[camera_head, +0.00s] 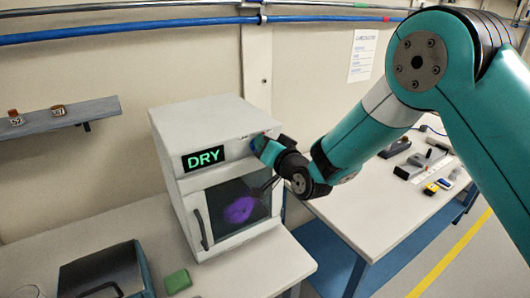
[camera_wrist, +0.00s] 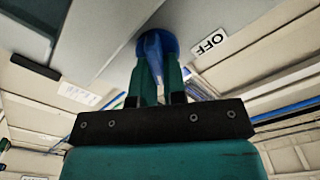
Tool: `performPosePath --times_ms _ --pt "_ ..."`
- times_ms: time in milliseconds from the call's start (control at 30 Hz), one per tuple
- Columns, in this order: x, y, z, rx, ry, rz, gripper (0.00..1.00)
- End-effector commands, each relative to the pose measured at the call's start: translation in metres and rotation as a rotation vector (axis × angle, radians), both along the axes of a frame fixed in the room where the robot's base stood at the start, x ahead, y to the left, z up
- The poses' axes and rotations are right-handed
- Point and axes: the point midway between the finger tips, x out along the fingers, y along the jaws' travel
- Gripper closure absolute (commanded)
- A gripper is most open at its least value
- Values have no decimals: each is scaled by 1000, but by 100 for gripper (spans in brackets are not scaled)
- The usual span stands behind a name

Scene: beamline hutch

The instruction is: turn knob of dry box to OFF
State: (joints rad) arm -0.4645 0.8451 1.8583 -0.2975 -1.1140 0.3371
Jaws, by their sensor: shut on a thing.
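The dry box (camera_head: 212,118) is a white cabinet on the bench, with a green "DRY" display (camera_head: 203,158) and a closed glass door showing a purple glow inside. Its blue knob (camera_wrist: 157,44) is at the upper right of the front, and the wrist view shows it between my fingers. My gripper (camera_wrist: 160,66) is shut on the knob; in the head view my wrist mostly hides it. An "OFF" label (camera_wrist: 209,42) is beside the knob in the wrist view, upside down there. The knob's pointing direction is hard to tell.
A dark box with a handle (camera_head: 104,272) and a green block (camera_head: 177,281) are on the bench in front. A wall shelf (camera_head: 70,114) is at left. A second table (camera_head: 375,205) with several small items stands at right, behind my arm.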

Motion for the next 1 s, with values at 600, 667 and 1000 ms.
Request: performPosePath --times_ms 600,667,1000 --pt "-5 7 -5 -474 -327 -1 100" --pt "-5 7 -5 -522 -360 -1 100" --pt "-8 11 -5 -791 -537 -2 100"
